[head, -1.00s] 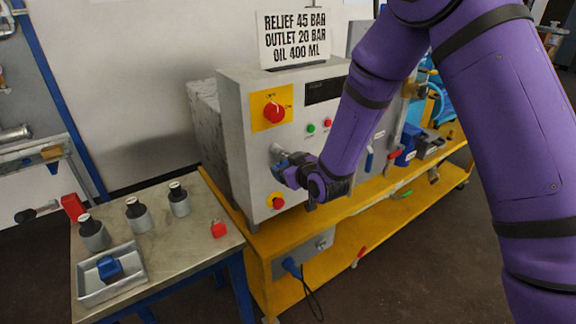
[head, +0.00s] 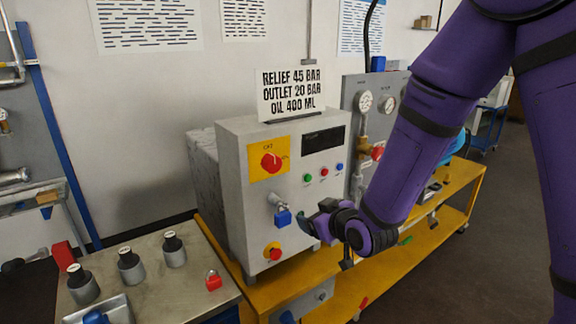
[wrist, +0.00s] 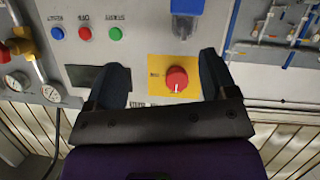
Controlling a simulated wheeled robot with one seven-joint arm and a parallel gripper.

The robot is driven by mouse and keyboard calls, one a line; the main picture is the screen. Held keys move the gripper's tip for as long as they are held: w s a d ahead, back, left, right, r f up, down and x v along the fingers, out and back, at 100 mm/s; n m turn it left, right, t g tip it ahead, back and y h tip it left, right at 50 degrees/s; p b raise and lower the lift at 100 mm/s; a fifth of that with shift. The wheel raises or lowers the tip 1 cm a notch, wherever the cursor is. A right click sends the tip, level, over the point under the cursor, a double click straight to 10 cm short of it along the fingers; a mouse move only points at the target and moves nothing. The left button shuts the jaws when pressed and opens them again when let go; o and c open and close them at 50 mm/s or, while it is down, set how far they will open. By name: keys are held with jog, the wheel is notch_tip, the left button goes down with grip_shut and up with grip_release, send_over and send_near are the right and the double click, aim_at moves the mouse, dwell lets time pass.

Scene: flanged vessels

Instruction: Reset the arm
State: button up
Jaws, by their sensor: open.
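My gripper (head: 312,222) is open and empty, in front of the grey control cabinet (head: 236,190) and just right of a blue block (head: 283,217) hanging at a valve-like fitting on its front. In the wrist view, which looks upside down, the two dark fingers (wrist: 163,72) stand apart. A red rotary switch (wrist: 177,80) on a yellow plate shows between them, farther off on the panel. The blue block (wrist: 187,8) shows at the top edge there. I see no contact between the fingers and anything. The purple arm reaches in from the upper right.
The cabinet stands on a yellow bench (head: 440,205) with gauges (head: 365,101) and valves at right. A sign (head: 292,94) stands on top. At left, a table (head: 205,262) holds several grey cylinders (head: 130,268), a red padlock (head: 213,281) and a tray (head: 115,308).

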jog(key=s+d+r+m+g+h, duration=0.1)
jog(key=s+d+r+m+h, duration=0.1)
jog(key=s+d+r, duration=0.35)
jog(key=s+d+r+m+g+h, duration=0.2)
jog(key=d+r+h, duration=0.1)
jog(key=d+r, duration=0.55)
jog(key=s+d+r+m+g, duration=0.2)
jog(key=s+d+r, duration=0.1)
jog(key=s, duration=0.7)
jog(key=s+d+r+m+g+h, duration=0.1)
jog(key=s+d, duration=0.4)
jog(key=s, duration=0.5)
notch_tip(320, 180, up, 3)
jog(key=shift+s+f+m+g, duration=0.15)
jog(key=shift+s+m+g, duration=0.15)
jog(key=shift+m+g, duration=0.2)
